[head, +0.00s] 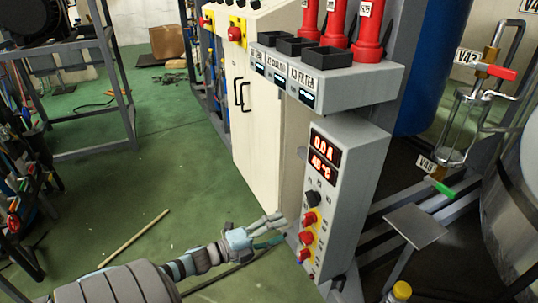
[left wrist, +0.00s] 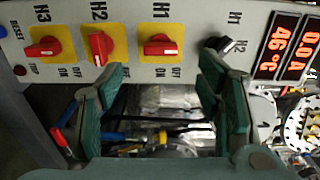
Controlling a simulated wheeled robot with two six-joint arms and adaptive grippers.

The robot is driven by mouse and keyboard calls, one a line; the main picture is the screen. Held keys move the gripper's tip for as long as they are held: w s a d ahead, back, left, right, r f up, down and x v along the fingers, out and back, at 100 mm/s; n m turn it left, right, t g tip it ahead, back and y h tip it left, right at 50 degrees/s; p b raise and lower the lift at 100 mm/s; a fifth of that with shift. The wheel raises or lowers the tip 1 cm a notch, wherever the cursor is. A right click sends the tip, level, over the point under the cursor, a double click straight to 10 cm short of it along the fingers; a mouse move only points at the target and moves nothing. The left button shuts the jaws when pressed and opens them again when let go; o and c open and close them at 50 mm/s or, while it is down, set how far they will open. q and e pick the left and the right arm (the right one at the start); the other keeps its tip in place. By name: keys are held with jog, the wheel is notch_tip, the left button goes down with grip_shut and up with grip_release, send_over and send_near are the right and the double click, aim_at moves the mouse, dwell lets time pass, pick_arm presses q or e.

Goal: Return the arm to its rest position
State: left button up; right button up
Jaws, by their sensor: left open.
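My left gripper (head: 279,229) is open beside the left edge of the grey control panel (head: 345,185), level with its lower knobs. In the left wrist view the green-padded fingers (left wrist: 162,75) stand apart with nothing between them, just below the knob row. That view shows a black knob (left wrist: 219,44) and red rotary switches, one by H1 (left wrist: 160,45), one by H2 (left wrist: 100,47) and one by H3 (left wrist: 45,47). Whether a finger touches the panel is unclear. My right gripper is not in view.
A red digital display (head: 322,158) is on the panel, below a shelf (head: 380,80) holding red cylinders and black trays. A cream cabinet (head: 255,120) stands behind the gripper. Pipes and valves fill the right. A stick (head: 135,240) lies on the green floor (head: 150,190), otherwise mostly clear.

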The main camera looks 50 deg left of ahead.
pick_arm(q)
jog(key=v, duration=0.3)
jog(key=shift+s, duration=0.2)
